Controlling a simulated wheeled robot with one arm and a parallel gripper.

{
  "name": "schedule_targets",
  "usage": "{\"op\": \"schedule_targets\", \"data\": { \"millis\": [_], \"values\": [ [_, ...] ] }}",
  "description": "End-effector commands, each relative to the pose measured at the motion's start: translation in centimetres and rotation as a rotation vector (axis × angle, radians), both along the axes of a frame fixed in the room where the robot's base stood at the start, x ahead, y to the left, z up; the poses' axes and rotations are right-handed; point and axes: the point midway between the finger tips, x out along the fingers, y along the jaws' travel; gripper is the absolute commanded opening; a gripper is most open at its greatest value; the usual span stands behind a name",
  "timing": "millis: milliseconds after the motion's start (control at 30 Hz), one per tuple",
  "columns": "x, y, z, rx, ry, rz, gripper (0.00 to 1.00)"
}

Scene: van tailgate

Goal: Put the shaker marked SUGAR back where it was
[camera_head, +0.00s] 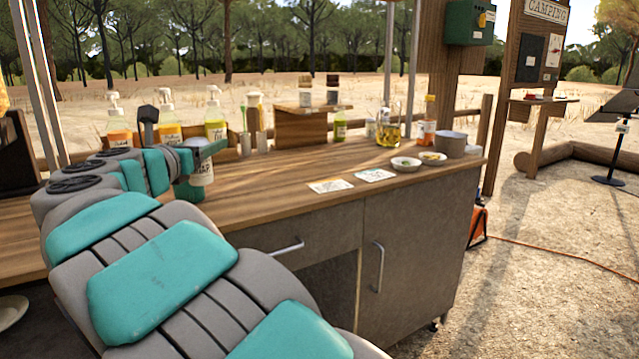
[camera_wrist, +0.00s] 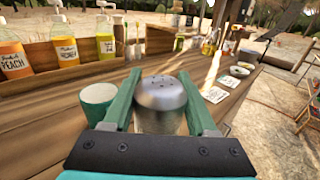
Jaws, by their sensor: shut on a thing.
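My gripper (camera_head: 212,150) is shut on a shaker (camera_head: 203,174) above the left part of the wooden counter (camera_head: 262,190). In the wrist view, the shaker's domed metal lid (camera_wrist: 160,92) sits between the two teal fingers (camera_wrist: 159,76), and the shaker looks roughly upright. Its pale label shows only partly in the head view, so I cannot read the full word.
A teal cup (camera_wrist: 98,102) stands close left of the held shaker. Labelled pump bottles (camera_wrist: 64,48) line the back left. Two small bowls (camera_head: 406,164) (camera_head: 433,158), a grey pot (camera_head: 451,145) and an oil jar (camera_head: 388,134) stand at right. Two cards (camera_head: 330,186) (camera_head: 375,175) lie mid-counter.

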Motion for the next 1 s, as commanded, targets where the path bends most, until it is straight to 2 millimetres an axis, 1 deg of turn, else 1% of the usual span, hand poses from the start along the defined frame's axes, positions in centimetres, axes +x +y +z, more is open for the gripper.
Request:
{"op": "schedule_targets", "data": {
  "millis": [33,267,367,400,467,500,667,700,767,900,1000],
  "values": [
    [-0.1,-1.3,-1.0,-0.008,0.001,-0.022,0.00],
    [0.0,-6.9,-6.5,-0.009,0.004,-0.124,0.00],
    [0.0,-9.5,-8.8,-0.007,0.003,-0.173,0.00],
    [0.0,-10.6,-9.8,-0.008,0.004,-0.194,0.00],
    [0.0,-12.1,-11.2,-0.007,0.002,-0.221,0.00],
    [0.1,-13.3,-12.3,-0.007,0.004,-0.241,0.00],
    [0.1,-17.9,-16.6,-0.008,0.005,-0.326,0.00],
    [0.1,-19.0,-17.8,-0.007,0.006,-0.346,0.00],
    [0.1,-20.8,-19.3,-0.006,0.005,-0.380,0.00],
    [0.1,-25.3,-23.5,-0.005,0.008,-0.462,0.00],
    [0.2,-28.3,-26.3,-0.004,0.006,-0.518,0.00]
  ]
}}
